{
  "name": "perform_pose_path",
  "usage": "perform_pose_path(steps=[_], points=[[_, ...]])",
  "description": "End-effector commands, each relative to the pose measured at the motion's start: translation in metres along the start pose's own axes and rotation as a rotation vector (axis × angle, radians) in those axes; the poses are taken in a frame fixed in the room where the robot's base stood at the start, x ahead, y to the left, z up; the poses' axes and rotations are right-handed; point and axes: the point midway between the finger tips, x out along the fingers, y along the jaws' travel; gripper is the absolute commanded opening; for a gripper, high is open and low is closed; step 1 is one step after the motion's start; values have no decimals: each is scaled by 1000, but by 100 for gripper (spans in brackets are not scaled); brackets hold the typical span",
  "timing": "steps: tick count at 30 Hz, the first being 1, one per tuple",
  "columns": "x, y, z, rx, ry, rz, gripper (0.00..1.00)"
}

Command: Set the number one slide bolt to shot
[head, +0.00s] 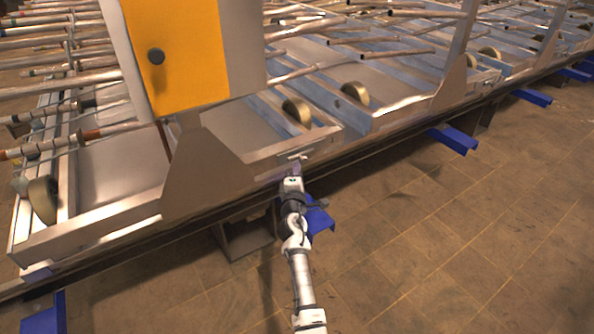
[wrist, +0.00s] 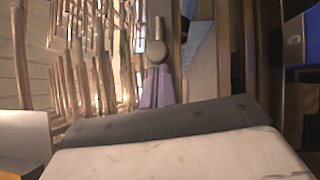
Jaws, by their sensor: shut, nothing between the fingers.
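In the head view my gripper (head: 293,170) is at the side rail of the metal frame, near a small pale fitting (head: 297,157) on that rail. The fitting is tiny here, and I cannot read a number on it. In the wrist view my gripper (wrist: 157,68) shows as two purple-grey fingers held together and empty. A round grey-brown knob (wrist: 156,49), which looks like the slide bolt's handle, is just beyond the fingertips. I cannot tell whether they touch it. The bolt's position is not clear, and my wrist hides the lower part of the wrist view.
A yellow panel (head: 175,55) stands upright at the left of the frame. Gold wheels (head: 297,110) and many metal rods lie inside it. Blue brackets (head: 453,139) stick out along its lower edge. The tiled floor (head: 450,250) at the right is clear.

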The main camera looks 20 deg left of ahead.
Motion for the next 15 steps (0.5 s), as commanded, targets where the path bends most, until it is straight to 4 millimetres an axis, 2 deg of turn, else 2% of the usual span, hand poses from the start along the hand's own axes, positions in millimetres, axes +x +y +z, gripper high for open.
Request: perform_pose_path(steps=[10, 15], points=[[1, 0, 2, 0, -1, 0, 0], [15, -4, 20, -2, -3, -1, 0]])
